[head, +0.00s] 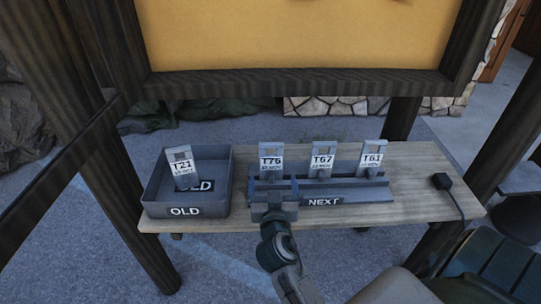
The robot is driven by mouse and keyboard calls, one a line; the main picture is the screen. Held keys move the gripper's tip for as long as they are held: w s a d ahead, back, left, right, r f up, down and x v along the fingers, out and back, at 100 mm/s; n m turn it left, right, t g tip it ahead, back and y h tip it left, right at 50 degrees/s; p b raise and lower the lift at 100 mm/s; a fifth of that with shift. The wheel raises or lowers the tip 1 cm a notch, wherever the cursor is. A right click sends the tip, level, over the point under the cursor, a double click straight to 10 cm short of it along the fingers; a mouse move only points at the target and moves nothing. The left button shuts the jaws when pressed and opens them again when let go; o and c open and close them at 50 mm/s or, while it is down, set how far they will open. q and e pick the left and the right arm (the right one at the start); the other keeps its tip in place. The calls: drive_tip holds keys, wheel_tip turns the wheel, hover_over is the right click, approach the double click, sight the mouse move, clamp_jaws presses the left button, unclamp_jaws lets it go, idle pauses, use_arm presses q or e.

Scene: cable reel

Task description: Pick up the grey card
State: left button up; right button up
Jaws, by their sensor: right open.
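Several grey cards with white labels are in view. Card T76 (271,158), card T67 (322,160) and card T61 (371,158) stand upright in a row in a grey rack (345,196) marked NEXT. Card T21 (182,166) leans in a grey tray (187,212) marked OLD. My right gripper (273,184) is open at the rack's left end, just in front of card T76, and hides that card's lower part. I cannot tell whether it touches the card. My left gripper is not in view.
The rack and tray sit on a wooden shelf (425,195) under a yellow board (300,35) framed in dark wood. A black plug-like piece with a cord (442,182) lies at the right. Dark posts stand on both sides.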

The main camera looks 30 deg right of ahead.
sight(271, 162)
drive_tip(key=shift+r+p+x, duration=0.25)
drive_tip(key=shift+p+x, duration=0.2)
drive_tip(key=shift+x, duration=0.7)
drive_tip(key=shift+p+x, duration=0.45)
drive_tip(key=shift+x, duration=0.5)
drive_tip(key=shift+w+d, duration=0.2)
drive_tip(key=shift+w, duration=0.1)
drive_tip(key=shift+w+d, duration=0.2)
drive_tip(key=shift+w, duration=0.1)
drive_tip(key=p+x, duration=0.3)
drive_tip(key=x, duration=0.1)
drive_tip(key=shift+w+r, duration=0.1)
drive_tip(key=shift+w, duration=0.05)
drive_tip(key=shift+w+d, duration=0.3)
drive_tip(key=shift+w, duration=0.05)
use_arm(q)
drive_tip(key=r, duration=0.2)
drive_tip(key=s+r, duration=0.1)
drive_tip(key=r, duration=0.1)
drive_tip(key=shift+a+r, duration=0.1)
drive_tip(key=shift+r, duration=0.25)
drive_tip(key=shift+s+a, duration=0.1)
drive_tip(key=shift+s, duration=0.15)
use_arm(e)
drive_tip(key=shift+a, duration=0.1)
drive_tip(key=c, duration=1.1)
